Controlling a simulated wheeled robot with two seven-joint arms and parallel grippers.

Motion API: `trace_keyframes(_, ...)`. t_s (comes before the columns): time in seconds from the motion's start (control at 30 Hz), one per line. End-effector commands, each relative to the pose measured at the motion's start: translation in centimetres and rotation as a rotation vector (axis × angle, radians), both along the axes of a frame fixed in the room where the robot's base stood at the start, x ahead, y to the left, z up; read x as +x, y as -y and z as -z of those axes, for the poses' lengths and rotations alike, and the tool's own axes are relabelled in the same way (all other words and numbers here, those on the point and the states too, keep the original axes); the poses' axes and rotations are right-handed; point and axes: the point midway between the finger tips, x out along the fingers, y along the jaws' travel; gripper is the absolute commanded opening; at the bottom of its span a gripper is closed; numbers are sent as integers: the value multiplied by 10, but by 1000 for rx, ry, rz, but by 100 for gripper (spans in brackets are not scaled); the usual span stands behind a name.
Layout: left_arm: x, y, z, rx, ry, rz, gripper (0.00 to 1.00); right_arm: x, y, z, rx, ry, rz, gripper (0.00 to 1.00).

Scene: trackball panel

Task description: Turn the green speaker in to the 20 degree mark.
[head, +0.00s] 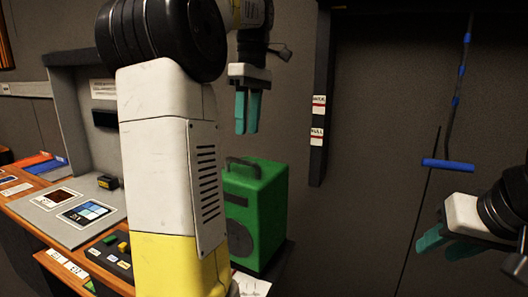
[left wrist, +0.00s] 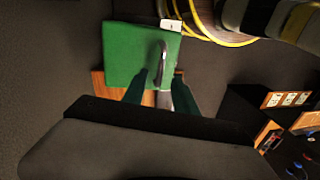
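The green speaker (head: 265,215) stands upright behind my left arm, which hides its left part. A dark handle (head: 243,162) is on its top. In the left wrist view the speaker top (left wrist: 130,60) and the handle (left wrist: 163,58) show from above. My left gripper (head: 247,115) is above the speaker, pointing down, with its fingers (left wrist: 160,92) apart and the handle in line between them. It holds nothing. A white card with dark lines (head: 252,284) lies at the speaker's front foot; its marks are too small to read. My right gripper (head: 445,246) is at far right, open and empty.
A wooden surface (left wrist: 98,84) shows beside the speaker. At left is a desk with a grey panel (head: 48,209), screens and buttons. A dark post with labels (head: 318,165) stands behind right. A blue handle (head: 447,165) hangs near my right gripper.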

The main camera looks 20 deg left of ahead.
Motion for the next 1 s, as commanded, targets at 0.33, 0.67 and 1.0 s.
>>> trace_keyframes(0.33,-3,-6,23,19,-35,-77,34,0,0,0,0,0,0,36)
trace_keyframes(0.67,-11,-7,67,18,-34,-74,34,0,0,0,0,0,0,36)
trace_keyframes(1.0,-11,-7,72,19,-31,-74,34,0,0,0,0,0,0,36)
